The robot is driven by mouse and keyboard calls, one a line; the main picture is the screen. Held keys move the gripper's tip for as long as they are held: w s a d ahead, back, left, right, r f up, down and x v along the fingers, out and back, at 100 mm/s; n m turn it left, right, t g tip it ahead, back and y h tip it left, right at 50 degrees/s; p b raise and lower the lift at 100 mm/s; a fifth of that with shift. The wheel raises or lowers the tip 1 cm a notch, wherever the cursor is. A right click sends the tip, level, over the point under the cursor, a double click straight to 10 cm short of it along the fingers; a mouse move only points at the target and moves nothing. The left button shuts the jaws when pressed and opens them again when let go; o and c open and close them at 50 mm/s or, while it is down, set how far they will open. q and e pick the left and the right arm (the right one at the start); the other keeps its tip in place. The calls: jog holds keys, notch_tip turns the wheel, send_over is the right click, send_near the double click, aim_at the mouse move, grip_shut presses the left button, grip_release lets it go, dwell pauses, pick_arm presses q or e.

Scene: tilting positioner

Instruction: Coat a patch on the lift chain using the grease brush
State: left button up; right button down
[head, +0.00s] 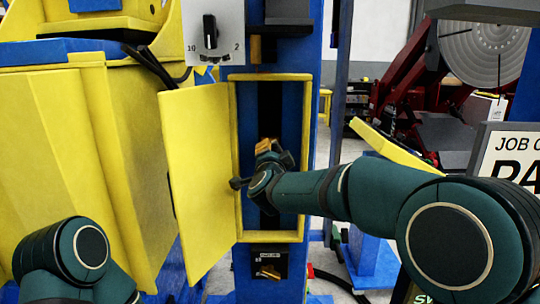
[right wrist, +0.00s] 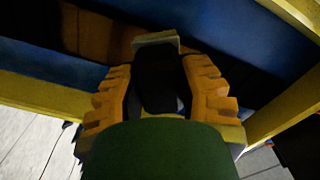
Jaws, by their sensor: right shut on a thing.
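My right gripper (head: 268,148) reaches into the yellow-framed opening in the blue column. In the right wrist view its orange ridged fingers (right wrist: 158,72) are closed on a dark tool, which I take for the grease brush (right wrist: 156,90). Its pale end (right wrist: 156,40) points away from my palm, toward the column's inside. A dark upright strip, likely the lift chain (head: 270,105), runs inside the opening behind the gripper. A brown band (right wrist: 92,35) shows in shadow in the right wrist view. I cannot tell whether the brush touches it. My left gripper is out of view.
The yellow door (head: 200,175) stands open left of the opening's yellow frame (head: 308,150). A dial panel (head: 205,32) is above. A small dark box (head: 268,264) with an orange part sits below. A sign (head: 508,160) and a round grey plate (head: 485,50) are right.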

notch_tip(320, 180, down, 10)
jog(key=b, duration=0.7)
jog(key=shift+f, duration=0.25)
dwell(0.4)
jog(key=shift+s, duration=2.95)
jog(key=s, duration=0.3)
